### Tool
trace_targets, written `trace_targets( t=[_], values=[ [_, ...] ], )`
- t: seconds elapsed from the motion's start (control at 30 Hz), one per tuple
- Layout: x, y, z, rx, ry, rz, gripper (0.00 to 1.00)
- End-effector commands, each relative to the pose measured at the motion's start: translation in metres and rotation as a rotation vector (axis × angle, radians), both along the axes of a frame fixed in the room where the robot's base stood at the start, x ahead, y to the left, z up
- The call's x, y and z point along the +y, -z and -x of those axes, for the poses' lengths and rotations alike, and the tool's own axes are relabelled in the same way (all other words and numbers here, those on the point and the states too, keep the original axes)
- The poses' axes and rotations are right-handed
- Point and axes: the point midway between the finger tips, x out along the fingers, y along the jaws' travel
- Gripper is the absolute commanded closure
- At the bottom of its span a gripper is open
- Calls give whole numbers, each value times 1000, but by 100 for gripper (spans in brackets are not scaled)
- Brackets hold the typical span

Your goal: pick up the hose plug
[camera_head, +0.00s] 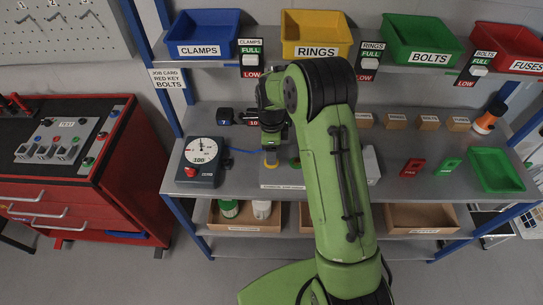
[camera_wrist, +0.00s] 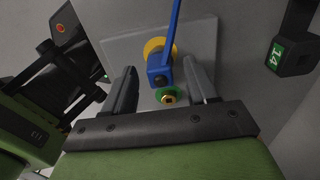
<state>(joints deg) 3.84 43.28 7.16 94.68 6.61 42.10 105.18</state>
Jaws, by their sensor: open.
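The hose plug (camera_wrist: 159,74) is a blue block with a blue hose (camera_wrist: 174,30) leading off it, in the upper middle of the wrist view. A yellow disc (camera_wrist: 151,46) shows behind it, and a green ring with a brass-coloured centre (camera_wrist: 168,96) lies just below it in the picture. My gripper (camera_wrist: 160,88) is open, with one finger on each side of the plug and visible gaps between. In the head view my gripper (camera_head: 271,148) is over the middle of the shelf; the plug there is mostly hidden, but the hose (camera_head: 243,151) shows.
A gauge box (camera_head: 202,161) stands left of the gripper on the shelf. A black block marked 14 (camera_wrist: 289,45) is at the right in the wrist view. Red (camera_head: 412,167) and green (camera_head: 447,166) pieces and a green tray (camera_head: 497,170) lie to the right.

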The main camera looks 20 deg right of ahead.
Motion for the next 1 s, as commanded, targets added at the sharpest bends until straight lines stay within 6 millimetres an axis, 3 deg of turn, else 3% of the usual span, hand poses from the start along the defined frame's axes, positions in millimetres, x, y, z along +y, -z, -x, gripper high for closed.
trace_targets(
  t=[0.1, 0.33, 0.7, 0.9, 1.0],
  values=[
    [0, 19, 0, 2, -1, 0, 43],
    [0, 21, 0, -1, -1, 0, 43],
    [0, 21, 0, -1, -1, 0, 97],
    [0, 20, 0, -1, -1, 0, 100],
    [0, 8, -1, -4, -1, 0, 100]
  ],
)
